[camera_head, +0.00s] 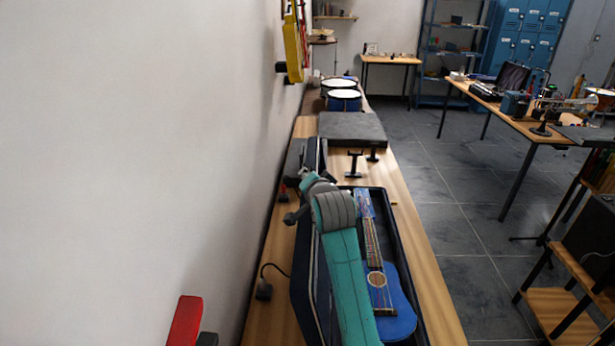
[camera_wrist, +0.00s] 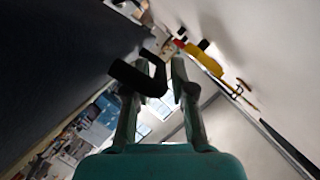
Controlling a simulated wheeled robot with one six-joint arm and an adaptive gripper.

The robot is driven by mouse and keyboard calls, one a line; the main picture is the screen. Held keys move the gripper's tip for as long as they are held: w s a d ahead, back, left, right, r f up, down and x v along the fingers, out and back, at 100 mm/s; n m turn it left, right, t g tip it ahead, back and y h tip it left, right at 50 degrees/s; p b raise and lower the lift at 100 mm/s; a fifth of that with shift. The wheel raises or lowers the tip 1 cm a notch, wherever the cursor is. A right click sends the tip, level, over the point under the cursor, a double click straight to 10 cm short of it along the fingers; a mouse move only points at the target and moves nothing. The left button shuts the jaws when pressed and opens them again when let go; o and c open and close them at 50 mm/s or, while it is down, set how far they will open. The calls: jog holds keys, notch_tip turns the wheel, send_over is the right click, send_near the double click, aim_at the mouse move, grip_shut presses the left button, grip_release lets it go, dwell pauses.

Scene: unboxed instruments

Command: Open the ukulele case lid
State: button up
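The blue ukulele (camera_head: 393,310) lies face up in the dark case (camera_head: 415,285) on the long wooden bench. The case lid (camera_head: 301,275) stands raised, roughly upright, along the case's left side. My teal arm crosses over the case and hides part of the ukulele and lid. My gripper (camera_head: 288,200) is at the lid's left, wall side, near its far half. A large dark surface, likely the lid (camera_wrist: 50,60), fills the left there. I cannot tell whether the gripper touches it.
The white wall runs close along the left. Beyond the case are small black stands (camera_head: 354,163), a dark flat case (camera_head: 352,130) and blue drums (camera_head: 343,100). A yellow instrument (camera_head: 293,48) hangs on the wall.

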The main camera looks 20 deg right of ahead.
jog(key=shift+x, duration=0.8)
jog(key=shift+c, duration=0.3)
grip_shut()
jog(key=shift+m+t+y, duration=0.3)
jog(key=shift+m+y, duration=0.1)
jog(key=shift+m, duration=0.5)
jog(key=shift+s+d+r, duration=0.15)
jog(key=shift+s+d, duration=0.15)
jog(key=shift+d, duration=0.6)
jog(key=shift+s+d+r, duration=0.1)
jog(key=shift+s+d, duration=0.2)
jog(key=shift+d, duration=0.6)
jog(key=shift+s+d+r, duration=0.15)
jog(key=shift+s+d, duration=0.15)
jog(key=shift+d, duration=0.55)
jog(key=shift+o, duration=0.3)
grip_release()
jog(key=shift+s, duration=0.1)
